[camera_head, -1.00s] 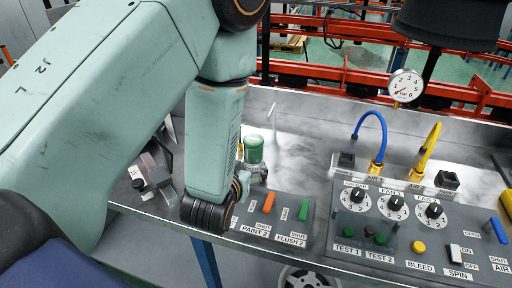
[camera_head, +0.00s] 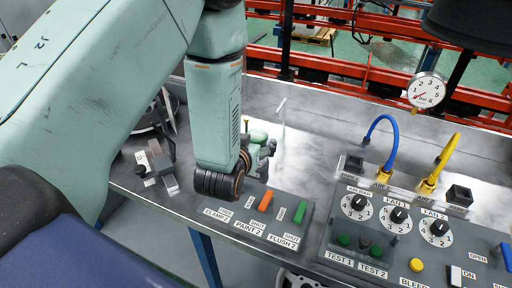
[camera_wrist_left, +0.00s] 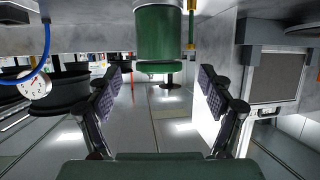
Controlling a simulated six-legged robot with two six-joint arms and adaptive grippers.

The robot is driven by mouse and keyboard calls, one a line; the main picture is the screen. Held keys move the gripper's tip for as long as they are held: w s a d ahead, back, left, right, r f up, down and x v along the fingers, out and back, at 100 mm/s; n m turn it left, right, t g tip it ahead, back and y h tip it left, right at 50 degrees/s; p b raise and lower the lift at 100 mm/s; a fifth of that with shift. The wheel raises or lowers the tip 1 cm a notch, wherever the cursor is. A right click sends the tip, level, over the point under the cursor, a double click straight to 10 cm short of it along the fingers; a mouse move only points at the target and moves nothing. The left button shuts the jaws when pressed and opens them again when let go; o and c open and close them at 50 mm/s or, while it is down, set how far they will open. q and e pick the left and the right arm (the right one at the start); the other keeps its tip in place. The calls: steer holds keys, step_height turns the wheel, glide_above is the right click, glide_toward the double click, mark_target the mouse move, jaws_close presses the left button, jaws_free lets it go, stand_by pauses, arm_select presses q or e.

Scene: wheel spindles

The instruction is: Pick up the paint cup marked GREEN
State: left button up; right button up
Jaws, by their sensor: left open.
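A green paint cup (camera_head: 257,136) stands at the bench behind my left wrist in the head view, mostly hidden. In the left wrist view the green cup (camera_wrist_left: 161,35) fills the top middle, and no marking is readable on it. My left gripper (camera_head: 266,154) is partly hidden behind its wrist, close to the cup. In the left wrist view my left gripper (camera_wrist_left: 161,95) has its two fingers spread wide with nothing between the pads. The cup lies beyond the fingertips, lined up with the gap. My right gripper is not in view.
A small panel with an orange lever (camera_head: 265,201) and a green lever (camera_head: 300,212) is just below my wrist. A larger control panel (camera_head: 385,252) with dials and a pressure gauge (camera_head: 427,91) is to the right. A clamp-like fixture (camera_head: 153,166) sits left.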

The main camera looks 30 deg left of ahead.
mark_target(256, 137)
arm_select(q)
steer(key=x, duration=0.4)
steer(key=shift+d, duration=0.2)
steer(key=shift+w+a+f, duration=0.2)
steer(key=shift+a, duration=0.1)
steer(key=shift+s, duration=0.1)
steer(key=shift+d+r, duration=0.1)
steer(key=shift+c, duration=0.5)
steer(key=shift+d, duration=0.15)
steer(key=c, duration=0.3)
steer(key=shift+a, duration=0.25)
steer(key=c, duration=0.5)
steer(key=shift+d, duration=0.2)
steer(key=c, duration=0.5)
steer(key=shift+a, duration=0.1)
steer(key=shift+c, duration=0.7)
